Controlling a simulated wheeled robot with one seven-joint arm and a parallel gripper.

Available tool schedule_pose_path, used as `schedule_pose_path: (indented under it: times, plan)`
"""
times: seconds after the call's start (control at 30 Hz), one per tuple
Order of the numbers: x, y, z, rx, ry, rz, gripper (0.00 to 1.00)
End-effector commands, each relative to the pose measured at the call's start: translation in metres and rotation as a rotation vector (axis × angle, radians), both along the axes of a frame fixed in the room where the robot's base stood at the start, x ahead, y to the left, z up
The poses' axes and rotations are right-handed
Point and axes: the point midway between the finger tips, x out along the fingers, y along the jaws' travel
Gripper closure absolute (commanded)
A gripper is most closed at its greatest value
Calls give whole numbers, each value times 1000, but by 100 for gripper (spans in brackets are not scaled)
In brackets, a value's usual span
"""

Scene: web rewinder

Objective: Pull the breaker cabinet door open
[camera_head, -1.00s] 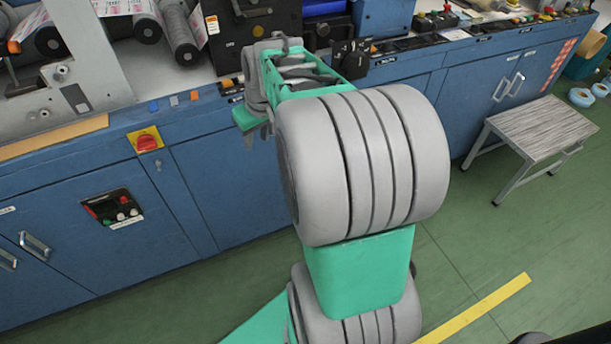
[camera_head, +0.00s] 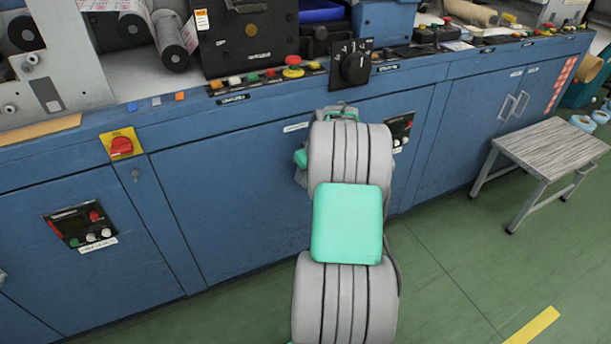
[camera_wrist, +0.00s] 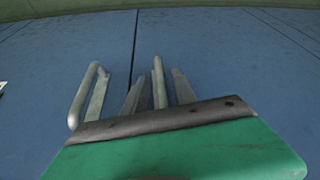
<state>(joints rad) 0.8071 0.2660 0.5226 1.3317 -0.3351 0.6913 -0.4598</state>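The wrist view shows two blue cabinet doors meeting at a dark vertical seam. The left door (camera_wrist: 40,80) carries a silver bar handle (camera_wrist: 78,100). The right door (camera_wrist: 230,60) carries another bar handle (camera_wrist: 158,80), just right of the seam. My gripper (camera_wrist: 159,88) is open, with one grey finger on each side of the right handle. The handle's lower end is hidden behind the gripper's dark edge. I cannot tell whether a finger touches it. Both doors look shut. In the head view my arm hides the gripper and these handles, low against the blue cabinet front (camera_head: 240,190).
A grey-topped stool (camera_head: 550,148) stands at the right, before other cabinet doors with handles. A black rotary switch (camera_head: 355,66) and several buttons line the ledge above. A control panel (camera_head: 82,224) is on the left cabinet. Green floor lies open in front.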

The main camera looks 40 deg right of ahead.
Motion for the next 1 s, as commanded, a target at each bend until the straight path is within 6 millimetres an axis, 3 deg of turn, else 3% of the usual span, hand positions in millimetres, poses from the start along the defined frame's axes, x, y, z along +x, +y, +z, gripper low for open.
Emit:
schedule_pose_path:
  times: [0.17, 0.57, 1.0]
  plan:
    - [0, 0, 1, 0, 0, 0, 68]
    - [0, 0, 1, 0, 0, 0, 100]
    - [0, 0, 1, 0, 0, -1, 100]
